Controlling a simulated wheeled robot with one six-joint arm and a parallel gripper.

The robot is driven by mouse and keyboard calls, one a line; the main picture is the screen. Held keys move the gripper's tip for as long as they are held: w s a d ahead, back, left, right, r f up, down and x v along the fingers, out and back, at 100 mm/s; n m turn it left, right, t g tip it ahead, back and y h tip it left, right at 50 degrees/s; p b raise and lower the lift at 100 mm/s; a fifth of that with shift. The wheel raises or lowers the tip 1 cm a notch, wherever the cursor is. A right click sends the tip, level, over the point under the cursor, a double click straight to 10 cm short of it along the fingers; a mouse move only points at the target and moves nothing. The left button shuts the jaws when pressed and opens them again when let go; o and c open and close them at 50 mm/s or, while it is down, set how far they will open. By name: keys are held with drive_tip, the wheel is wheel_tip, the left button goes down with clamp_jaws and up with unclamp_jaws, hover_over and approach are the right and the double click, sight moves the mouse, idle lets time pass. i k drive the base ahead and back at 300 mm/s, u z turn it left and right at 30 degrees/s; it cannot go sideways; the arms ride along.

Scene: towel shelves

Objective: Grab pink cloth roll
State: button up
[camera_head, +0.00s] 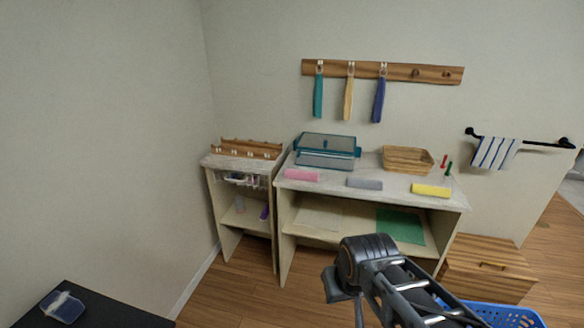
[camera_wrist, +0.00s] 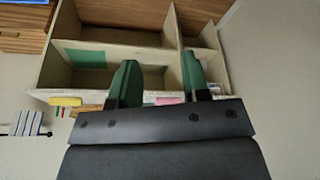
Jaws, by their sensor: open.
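The pink cloth roll (camera_head: 302,175) lies on the left part of the larger shelf unit's top, near its front edge. A grey roll (camera_head: 364,183) and a yellow roll (camera_head: 431,190) lie in a row to its right. In the upside-down wrist view, the pink roll (camera_wrist: 170,100) shows partly between the two green fingers, beyond them. My gripper (camera_wrist: 158,75) is open, with nothing between its fingers. In the head view my arm is in front of the shelf unit, well short of the roll; the fingers cannot be made out there.
The shelf unit (camera_head: 283,240) also bears a blue-teal box (camera_head: 326,150) behind the pink roll and a wicker basket (camera_head: 407,160). A smaller shelf (camera_head: 217,215) stands at left. A wooden drawer box (camera_head: 486,268) and a blue basket (camera_head: 500,314) are at lower right.

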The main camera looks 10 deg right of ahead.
sight(290, 173)
drive_tip(key=u, duration=0.5)
drive_tip(key=i, duration=2.2)
drive_tip(key=u, duration=0.55)
